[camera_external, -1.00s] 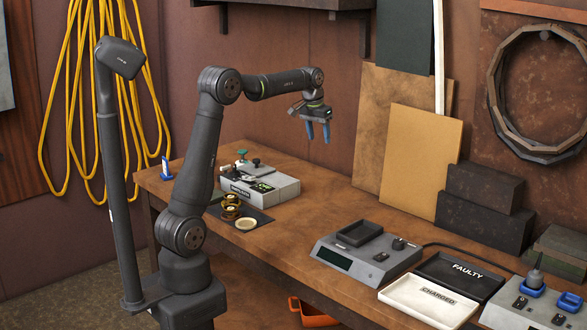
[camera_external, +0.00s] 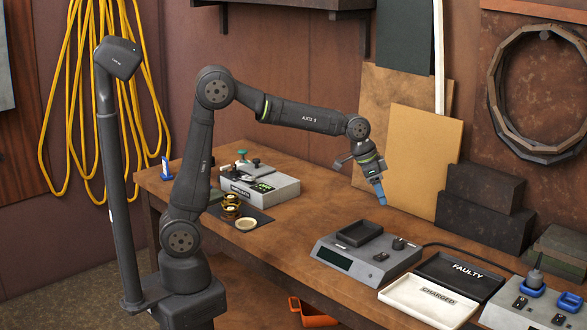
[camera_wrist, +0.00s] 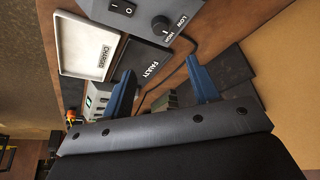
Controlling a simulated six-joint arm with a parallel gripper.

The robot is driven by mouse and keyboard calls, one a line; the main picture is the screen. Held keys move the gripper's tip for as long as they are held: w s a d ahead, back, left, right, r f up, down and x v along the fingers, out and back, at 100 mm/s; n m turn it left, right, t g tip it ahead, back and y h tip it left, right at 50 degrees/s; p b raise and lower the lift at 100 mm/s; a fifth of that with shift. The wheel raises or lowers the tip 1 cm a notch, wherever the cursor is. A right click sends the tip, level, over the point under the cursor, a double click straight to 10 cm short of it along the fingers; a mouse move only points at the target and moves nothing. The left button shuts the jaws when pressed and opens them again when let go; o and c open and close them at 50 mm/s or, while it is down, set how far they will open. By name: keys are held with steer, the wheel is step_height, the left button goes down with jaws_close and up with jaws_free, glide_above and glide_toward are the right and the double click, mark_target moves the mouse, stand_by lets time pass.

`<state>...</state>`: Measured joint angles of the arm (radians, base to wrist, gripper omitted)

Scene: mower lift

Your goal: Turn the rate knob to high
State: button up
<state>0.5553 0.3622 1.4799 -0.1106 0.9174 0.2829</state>
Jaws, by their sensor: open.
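The rate knob (camera_external: 398,243) is a small dark dial on top of a grey unit (camera_external: 340,250) with a dark tray-shaped recess and a green-black display. In the wrist view the knob (camera_wrist: 161,26) stands near the top edge, with LOW and HIGH printed beside it; its exact setting is too small to read surely. My gripper (camera_external: 381,198) is above and behind the knob, tilted downward, apart from it. In the wrist view my gripper's (camera_wrist: 161,66) two blue fingers are spread and empty, with the knob beyond their tips.
A black switch (camera_wrist: 122,8) sits near the knob on the same unit. A white CHARGED tray (camera_external: 397,304) and a black FAULTY tray (camera_external: 430,287) lie right of the unit. Dark blocks (camera_external: 482,222) and a leaning tan board (camera_external: 420,155) stand behind. A cable runs behind the trays.

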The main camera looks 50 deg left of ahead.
mark_target(398, 241)
steer(key=x, duration=1.7)
steer(key=shift+w, duration=0.1)
steer(key=c, duration=1)
